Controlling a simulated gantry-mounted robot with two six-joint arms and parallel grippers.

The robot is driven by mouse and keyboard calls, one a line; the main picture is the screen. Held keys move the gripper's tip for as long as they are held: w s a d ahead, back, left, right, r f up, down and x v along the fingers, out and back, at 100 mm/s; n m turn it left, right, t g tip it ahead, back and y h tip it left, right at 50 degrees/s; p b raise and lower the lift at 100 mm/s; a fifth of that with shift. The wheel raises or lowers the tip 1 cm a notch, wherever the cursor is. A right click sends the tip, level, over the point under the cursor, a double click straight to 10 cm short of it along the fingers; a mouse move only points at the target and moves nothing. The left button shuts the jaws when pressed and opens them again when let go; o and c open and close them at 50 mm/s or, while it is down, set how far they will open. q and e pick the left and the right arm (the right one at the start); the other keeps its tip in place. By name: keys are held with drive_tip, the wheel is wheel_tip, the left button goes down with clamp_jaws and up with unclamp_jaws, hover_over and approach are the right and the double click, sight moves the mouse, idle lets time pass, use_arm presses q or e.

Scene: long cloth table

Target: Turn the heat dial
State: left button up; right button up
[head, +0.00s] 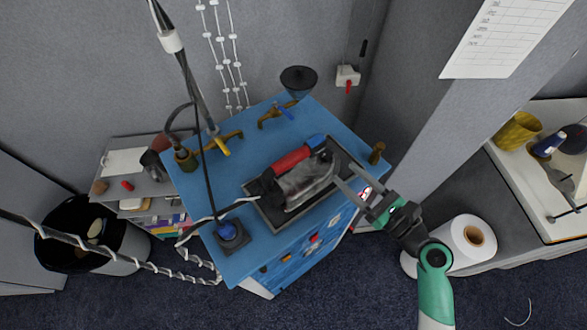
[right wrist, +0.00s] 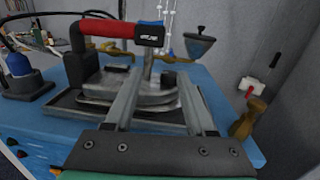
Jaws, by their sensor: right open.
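The iron (head: 305,180) lies on a dark tray (head: 262,211) on the blue tabletop, with a red handle (head: 288,162) that ends in a blue and black part (head: 316,141). In the right wrist view the iron's grey body (right wrist: 112,86) shows behind and between my fingers, with the red handle (right wrist: 105,28) and its dark end (right wrist: 151,36) above. No part can be clearly made out as the heat dial. My right gripper (head: 343,173) is open and empty, its fingertips close to the iron's right side; I cannot tell if they touch it. My left gripper is not in view.
A brass-coloured knob (head: 377,153) stands near the table's right corner, close to my right gripper. A dark funnel-shaped cup (head: 299,78) is at the back, and a blue-topped device (head: 231,234) with a cable at the front left. A wall box with a red lever (head: 348,84) is behind.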

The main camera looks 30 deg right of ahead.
sight(326, 154)
drive_tip(key=d+f, duration=0.1)
drive_tip(key=f+h, duration=0.1)
drive_tip(key=f, duration=0.1)
drive_tip(key=shift+s+d+m, duration=0.15)
drive_tip(key=shift+d+m, duration=0.25)
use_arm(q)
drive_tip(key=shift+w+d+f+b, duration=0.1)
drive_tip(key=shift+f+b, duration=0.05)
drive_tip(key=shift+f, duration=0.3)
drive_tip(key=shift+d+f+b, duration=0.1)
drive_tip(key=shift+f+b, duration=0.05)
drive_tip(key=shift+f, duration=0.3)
use_arm(e)
drive_tip(key=w, duration=1)
drive_tip(key=shift+w+a+f, duration=0.1)
drive_tip(key=shift+w+a, duration=0.2)
drive_tip(key=shift+a, duration=0.1)
